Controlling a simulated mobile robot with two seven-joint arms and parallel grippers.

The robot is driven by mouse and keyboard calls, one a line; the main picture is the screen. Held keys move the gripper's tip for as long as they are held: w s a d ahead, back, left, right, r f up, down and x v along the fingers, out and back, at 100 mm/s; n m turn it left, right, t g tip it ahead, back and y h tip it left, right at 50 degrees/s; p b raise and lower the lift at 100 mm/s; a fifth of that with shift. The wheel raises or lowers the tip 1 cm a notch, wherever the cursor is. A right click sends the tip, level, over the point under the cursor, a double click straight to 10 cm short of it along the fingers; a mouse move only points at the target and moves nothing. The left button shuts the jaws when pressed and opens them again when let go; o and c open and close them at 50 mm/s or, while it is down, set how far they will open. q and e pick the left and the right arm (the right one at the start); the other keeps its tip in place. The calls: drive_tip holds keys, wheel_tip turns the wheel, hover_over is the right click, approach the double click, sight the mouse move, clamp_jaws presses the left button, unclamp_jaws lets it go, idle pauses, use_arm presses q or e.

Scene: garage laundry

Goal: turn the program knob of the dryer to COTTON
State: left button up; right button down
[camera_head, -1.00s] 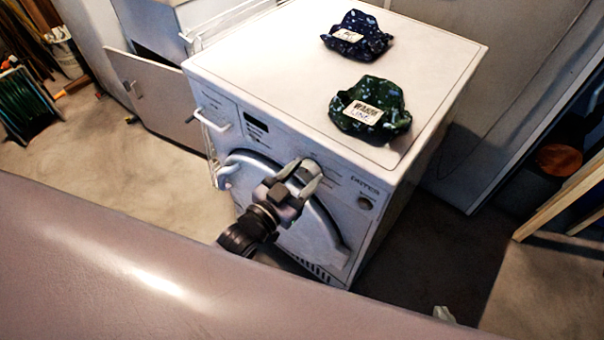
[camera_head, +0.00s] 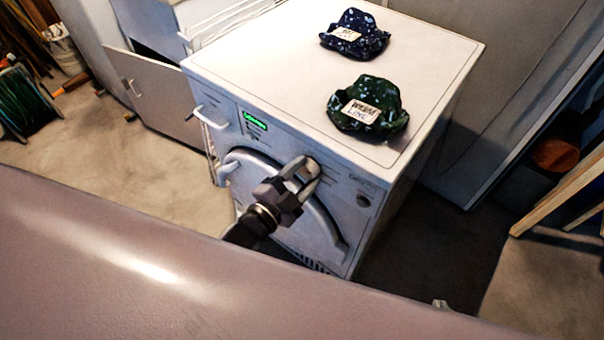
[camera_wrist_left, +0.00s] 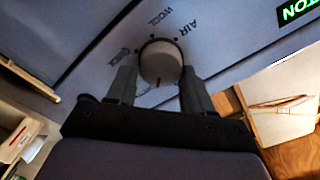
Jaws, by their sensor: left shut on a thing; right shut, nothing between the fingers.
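The white dryer (camera_head: 340,220) stands in front of me, its panel facing me. My left gripper (camera_head: 306,172) is at the panel, shut on the round program knob (camera_wrist_left: 160,62), one finger on each side. In the left wrist view the knob has a red mark, and the words WOOL and AIR show near it. The dryer's display (camera_head: 254,120) is lit green; the left wrist view shows its end (camera_wrist_left: 298,10), reading "TON". Only the tip of my right gripper (camera_head: 440,303) shows, low in the head view, shut and empty, away from the panel.
A white handle (camera_head: 211,117) sticks out left of the display. A grey cabinet door (camera_head: 160,92) stands open at left.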

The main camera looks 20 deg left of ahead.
idle(0.3)
use_arm(q)
drive_tip(key=o, duration=1)
drive_tip(key=shift+s, duration=0.15)
drive_tip(key=v, duration=0.7)
